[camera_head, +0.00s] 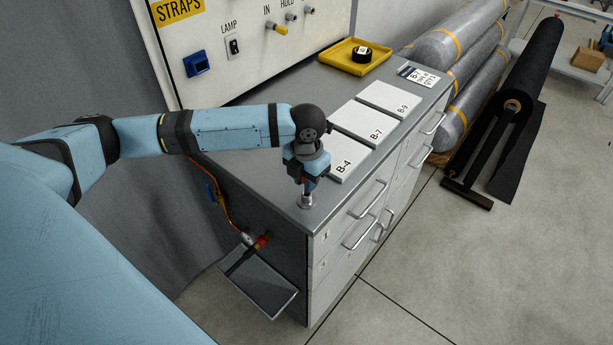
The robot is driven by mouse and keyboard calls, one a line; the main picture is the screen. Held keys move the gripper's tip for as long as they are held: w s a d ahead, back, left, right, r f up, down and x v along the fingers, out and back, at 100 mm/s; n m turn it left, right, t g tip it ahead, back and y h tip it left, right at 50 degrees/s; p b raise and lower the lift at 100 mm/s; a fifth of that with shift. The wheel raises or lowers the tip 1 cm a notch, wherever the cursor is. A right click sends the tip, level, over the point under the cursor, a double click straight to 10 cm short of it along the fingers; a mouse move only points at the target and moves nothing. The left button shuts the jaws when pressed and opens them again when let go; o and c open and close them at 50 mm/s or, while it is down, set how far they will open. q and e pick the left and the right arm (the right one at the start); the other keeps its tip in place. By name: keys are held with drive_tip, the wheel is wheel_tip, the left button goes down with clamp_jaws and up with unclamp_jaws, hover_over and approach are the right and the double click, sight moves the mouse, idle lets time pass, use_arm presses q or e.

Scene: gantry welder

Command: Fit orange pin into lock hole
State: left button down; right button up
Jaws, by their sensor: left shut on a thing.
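My left gripper (308,184) points down over the near corner of the grey cabinet top. It is shut on the orange pin (303,181), of which only a small orange-red bit shows between the fingers. Directly under the fingers stands a short round metal socket (306,201), which looks like the lock hole's collar. The gripper hides its opening, so I cannot tell whether the pin is in it or just above it. My right gripper is not in view.
Pale plates marked B-4 (339,170), B-7 (364,124) and B-9 (391,99) lie on the cabinet top (262,170). A yellow tray (343,56) is behind. An orange cable (229,218) hangs at the cabinet side above a small shelf (258,284).

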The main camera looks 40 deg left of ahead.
use_arm(q)
drive_tip(key=shift+f, duration=0.8)
drive_tip(key=shift+f+b, duration=0.3)
drive_tip(key=shift+f, duration=0.4)
drive_tip(key=shift+s+f, duration=0.2)
drive_tip(key=shift+f, duration=0.1)
